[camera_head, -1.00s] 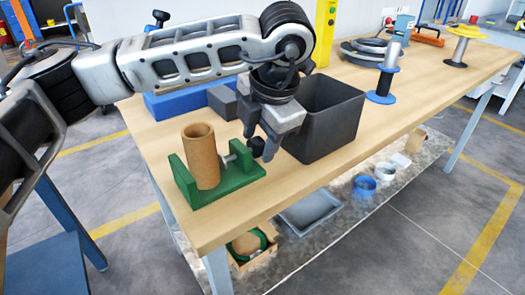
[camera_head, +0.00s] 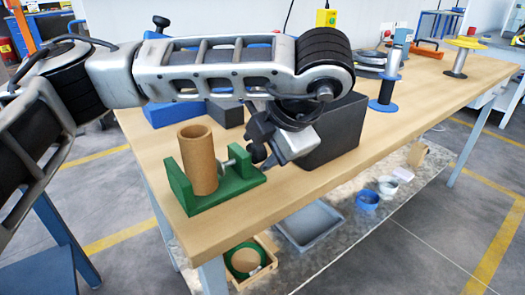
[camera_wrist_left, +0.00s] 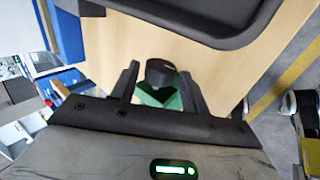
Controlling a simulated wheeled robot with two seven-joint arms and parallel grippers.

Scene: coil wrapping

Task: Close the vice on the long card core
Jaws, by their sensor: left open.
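The green vice (camera_head: 222,199) sits near the front left edge of the wooden table. The brown card core (camera_head: 198,160) stands upright between its end walls. A silver screw (camera_head: 229,165) comes from the right side towards the core; I cannot tell whether it touches. The vice's dark knob (camera_head: 257,152) is at the screw's outer end. My left gripper (camera_head: 265,148) is open at the knob. In the left wrist view the knob (camera_wrist_left: 160,72) shows between the spread fingers (camera_wrist_left: 158,92), with green vice (camera_wrist_left: 158,98) behind; contact is unclear. My right gripper is out of view.
A dark grey bin (camera_head: 335,138) stands close behind my left gripper. Blue (camera_head: 175,113) and grey (camera_head: 226,112) blocks lie behind the core. A blue spool (camera_head: 384,104) stands further right. The table front right of the vice is clear.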

